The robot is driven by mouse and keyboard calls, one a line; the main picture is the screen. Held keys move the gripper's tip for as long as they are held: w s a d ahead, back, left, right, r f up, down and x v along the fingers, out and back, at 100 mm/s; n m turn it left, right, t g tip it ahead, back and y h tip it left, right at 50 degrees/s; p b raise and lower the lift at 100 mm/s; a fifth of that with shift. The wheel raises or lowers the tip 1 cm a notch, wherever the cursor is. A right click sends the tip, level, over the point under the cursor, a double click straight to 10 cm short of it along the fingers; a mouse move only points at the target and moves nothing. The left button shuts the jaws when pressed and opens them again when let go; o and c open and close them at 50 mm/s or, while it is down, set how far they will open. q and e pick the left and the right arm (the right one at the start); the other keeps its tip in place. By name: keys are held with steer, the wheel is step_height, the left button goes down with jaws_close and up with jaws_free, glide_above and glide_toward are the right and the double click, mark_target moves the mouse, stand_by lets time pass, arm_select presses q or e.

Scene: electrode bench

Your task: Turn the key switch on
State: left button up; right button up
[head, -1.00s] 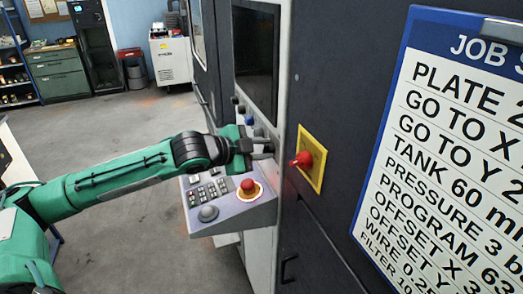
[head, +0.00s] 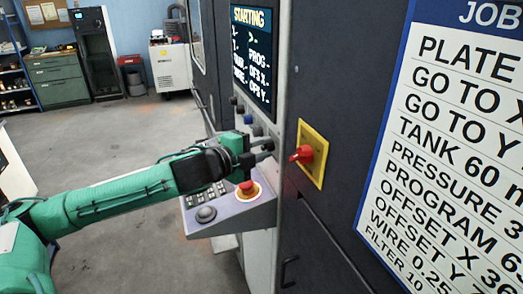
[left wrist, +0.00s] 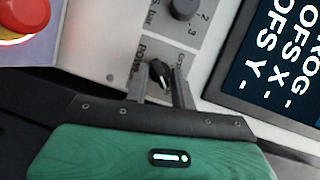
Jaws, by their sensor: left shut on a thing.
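The key switch (left wrist: 157,70) is a small dark piece on the machine's pale panel, between my fingertips in the left wrist view. Lettering beside it is partly covered by a finger. My left gripper (left wrist: 160,84) is shut on it, one finger on each side. In the head view my left gripper (head: 262,148) is at the panel strip below the screen, and the switch is hidden there. The screen (head: 251,58) is lit and reads "STARTING" above lines of text. My right gripper is not in view.
A black selector knob (left wrist: 184,8) with numbers is near the key switch. A red mushroom button (head: 248,188) is on the console (head: 232,218) below my gripper. A red rotary handle on a yellow plate (head: 316,168) is to the right. A job sheet (head: 455,150) hangs further right.

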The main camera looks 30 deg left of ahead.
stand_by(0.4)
arm_select(q)
steer(key=o, duration=0.7)
steer(key=shift+c, duration=0.2)
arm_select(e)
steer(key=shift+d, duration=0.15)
arm_select(q)
steer(key=shift+a, duration=0.1)
